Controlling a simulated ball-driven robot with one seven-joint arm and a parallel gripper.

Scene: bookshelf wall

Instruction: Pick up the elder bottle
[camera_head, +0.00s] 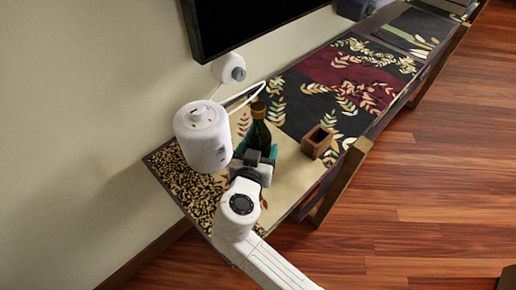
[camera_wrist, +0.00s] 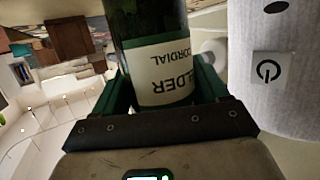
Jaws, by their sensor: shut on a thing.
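The elder bottle (camera_head: 259,133) is dark green with a gold-toned top and stands upright on the patterned shelf top. In the wrist view the bottle (camera_wrist: 158,60) shows a pale label reading "ELDER CORDIAL", upside down. My gripper (camera_head: 255,158) reaches it from the front. In the wrist view the green fingers of my gripper (camera_wrist: 165,92) lie on both sides of the bottle and are shut on it around the label. The bottle's lower part is hidden behind my gripper in the head view. I cannot tell whether its base touches the shelf.
A white cylindrical speaker (camera_head: 203,135) stands close to the left of the bottle; its power mark (camera_wrist: 268,70) shows in the wrist view. A small brown wooden box (camera_head: 317,142) sits to the right. A dark screen (camera_head: 245,22) hangs above. The patterned shelf top (camera_head: 345,85) is mostly clear farther back.

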